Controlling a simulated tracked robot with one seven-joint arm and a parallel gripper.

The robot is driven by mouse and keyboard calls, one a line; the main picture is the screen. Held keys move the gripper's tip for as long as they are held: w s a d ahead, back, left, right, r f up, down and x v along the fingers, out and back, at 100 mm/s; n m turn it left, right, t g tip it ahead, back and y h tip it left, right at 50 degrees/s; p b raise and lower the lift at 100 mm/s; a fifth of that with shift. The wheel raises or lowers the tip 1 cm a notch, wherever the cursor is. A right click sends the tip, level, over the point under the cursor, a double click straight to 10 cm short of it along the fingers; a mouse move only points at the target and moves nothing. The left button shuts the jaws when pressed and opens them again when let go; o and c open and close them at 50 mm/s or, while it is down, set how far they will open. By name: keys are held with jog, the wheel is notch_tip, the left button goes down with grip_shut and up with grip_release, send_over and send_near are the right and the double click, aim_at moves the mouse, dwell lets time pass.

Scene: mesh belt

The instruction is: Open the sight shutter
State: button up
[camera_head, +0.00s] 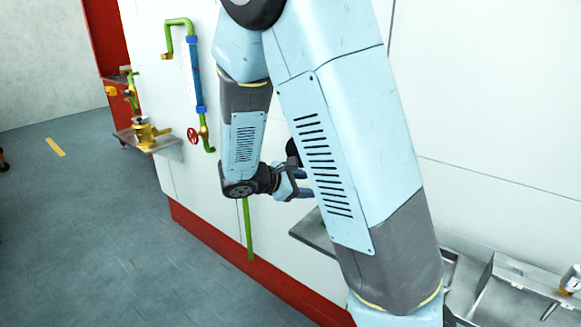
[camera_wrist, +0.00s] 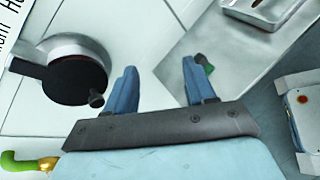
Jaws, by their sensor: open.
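The sight shutter (camera_wrist: 77,80) is a dark round cover with a dark arm and a small knob, on a round silver fitting on the white wall. It sits at the left in the wrist view. A dark piece of what looks like the same shutter (camera_head: 292,150) shows in the head view, mostly hidden behind my arm. My gripper (camera_wrist: 160,70) is open and empty, its two blue fingers apart. The shutter's knob (camera_wrist: 96,99) is just left of the left finger, and I cannot tell whether they touch. In the head view my gripper (camera_head: 305,184) is close to the wall.
A grey shelf (camera_head: 313,229) juts from the wall below my gripper. A metal tray (camera_wrist: 265,10) shows at top right in the wrist view. Green pipes with a blue sight tube (camera_head: 196,75) and a brass valve (camera_head: 146,132) stand to the left.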

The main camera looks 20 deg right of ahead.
jog(key=w+a+f+n+t+h, duration=0.2)
jog(key=w+a+n+t, duration=0.55)
jog(key=a, duration=0.25)
send_near(295, 149)
jog(key=shift+n, duration=0.35)
jog(key=w+d+f, duration=0.1)
jog(key=d, duration=0.1)
jog(key=w+d+f, duration=0.2)
jog(key=d, duration=0.1)
jog(key=shift+d+f, duration=0.4)
grip_shut()
